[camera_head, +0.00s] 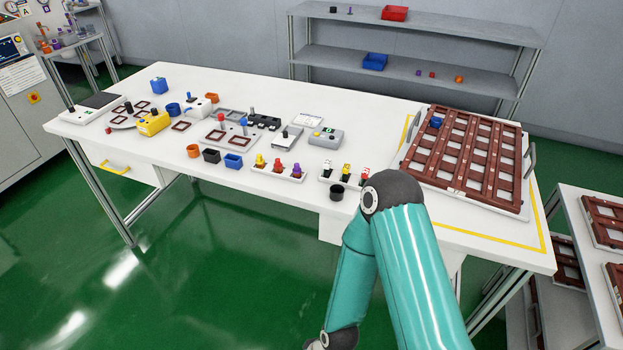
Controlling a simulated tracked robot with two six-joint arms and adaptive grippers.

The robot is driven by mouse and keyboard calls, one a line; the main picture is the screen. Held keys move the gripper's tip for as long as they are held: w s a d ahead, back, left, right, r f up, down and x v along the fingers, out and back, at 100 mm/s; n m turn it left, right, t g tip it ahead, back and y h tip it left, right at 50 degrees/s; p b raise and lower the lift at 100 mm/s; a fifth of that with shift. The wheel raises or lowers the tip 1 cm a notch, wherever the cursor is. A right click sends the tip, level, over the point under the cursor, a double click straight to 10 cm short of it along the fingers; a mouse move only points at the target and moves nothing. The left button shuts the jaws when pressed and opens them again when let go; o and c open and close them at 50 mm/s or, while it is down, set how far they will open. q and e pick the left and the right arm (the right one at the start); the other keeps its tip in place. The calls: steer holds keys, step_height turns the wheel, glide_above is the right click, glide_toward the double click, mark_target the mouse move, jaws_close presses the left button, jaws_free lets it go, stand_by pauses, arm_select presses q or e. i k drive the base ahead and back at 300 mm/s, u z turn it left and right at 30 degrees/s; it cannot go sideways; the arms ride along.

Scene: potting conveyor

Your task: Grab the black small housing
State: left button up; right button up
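A small black open-topped housing (211,156) stands near the front edge of the white table, between an orange one (193,151) and a blue one (233,161). A second small black cup-like piece (336,192) is at the table's front edge, just left of my teal arm. I cannot tell which black piece the task names. My teal arm is bent at the front right, and its lower end leaves the picture at the bottom. Neither gripper is in view.
The white table (285,90) carries a row of colored plugs (278,170), a yellow device (153,123) and a large brown-framed tray (470,155) at right. A grey shelf (440,75) stands behind. A side table with more frames is at lower right.

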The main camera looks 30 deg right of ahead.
mark_target(337, 192)
steer(key=z, duration=0.15)
steer(key=i, duration=0.75)
steer(key=z, duration=0.55)
